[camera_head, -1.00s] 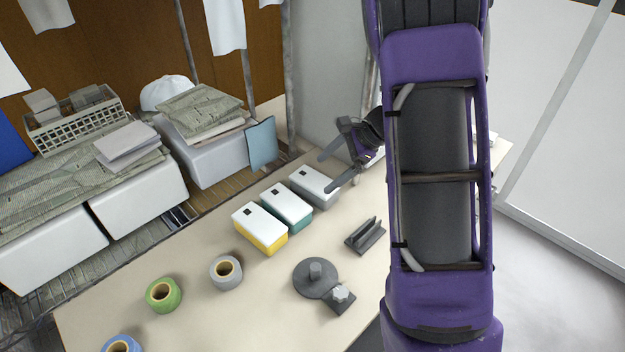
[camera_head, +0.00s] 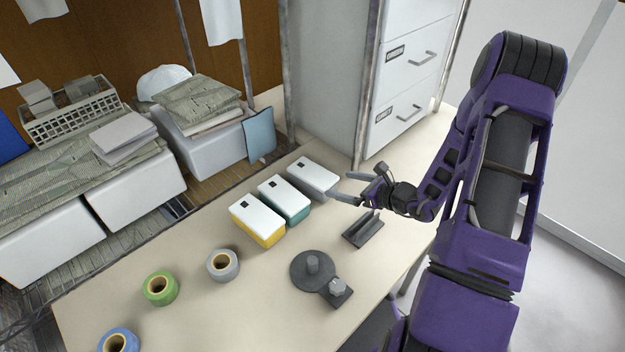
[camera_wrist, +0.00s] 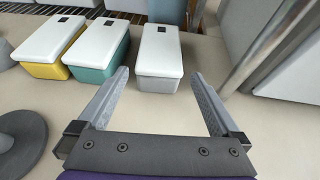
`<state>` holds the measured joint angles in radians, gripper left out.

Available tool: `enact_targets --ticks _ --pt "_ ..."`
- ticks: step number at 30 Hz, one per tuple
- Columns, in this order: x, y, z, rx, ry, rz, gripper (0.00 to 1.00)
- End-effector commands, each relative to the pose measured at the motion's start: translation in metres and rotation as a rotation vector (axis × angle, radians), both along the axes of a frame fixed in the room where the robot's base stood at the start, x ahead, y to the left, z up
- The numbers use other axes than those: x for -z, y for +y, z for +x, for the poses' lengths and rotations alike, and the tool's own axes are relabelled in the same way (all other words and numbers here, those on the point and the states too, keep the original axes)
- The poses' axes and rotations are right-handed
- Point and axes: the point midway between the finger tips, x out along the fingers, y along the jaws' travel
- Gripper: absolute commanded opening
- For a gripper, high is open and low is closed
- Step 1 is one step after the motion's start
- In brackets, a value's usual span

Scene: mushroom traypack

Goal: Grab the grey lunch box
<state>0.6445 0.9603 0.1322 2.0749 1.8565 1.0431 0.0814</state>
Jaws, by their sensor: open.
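The grey lunch box (camera_head: 313,180) has a white lid with a small dark square. It is the rightmost and farthest of three lunch boxes in a row on the table. My gripper (camera_head: 349,187) is open and empty, just to the right of the grey box, with its fingers pointing toward it. In the wrist view the grey lunch box (camera_wrist: 160,60) lies ahead, between the lines of the two open fingers, nearer the left one. The gripper (camera_wrist: 160,85) shows no contact with it there.
A teal lunch box (camera_head: 284,200) stands left of the grey one, then a yellow lunch box (camera_head: 258,222). A dark holder (camera_head: 363,229) and a round dark stand (camera_head: 312,270) are nearer. Tape rolls (camera_head: 222,265) lie left. A metal post and cabinet (camera_head: 405,85) rise behind.

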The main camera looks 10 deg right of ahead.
Motion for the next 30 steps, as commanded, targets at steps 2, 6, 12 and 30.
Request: enact_targets --ticks 2,6,12,30 --pt "0.008 0.012 0.013 -0.004 0.001 0.0 1.0" --pt "0.019 0.028 0.034 -0.003 0.001 0.0 1.0" --pt "0.027 0.04 0.05 0.0 0.0 -0.001 1.0" --pt "0.048 0.071 0.088 0.0 0.0 -0.001 1.0"
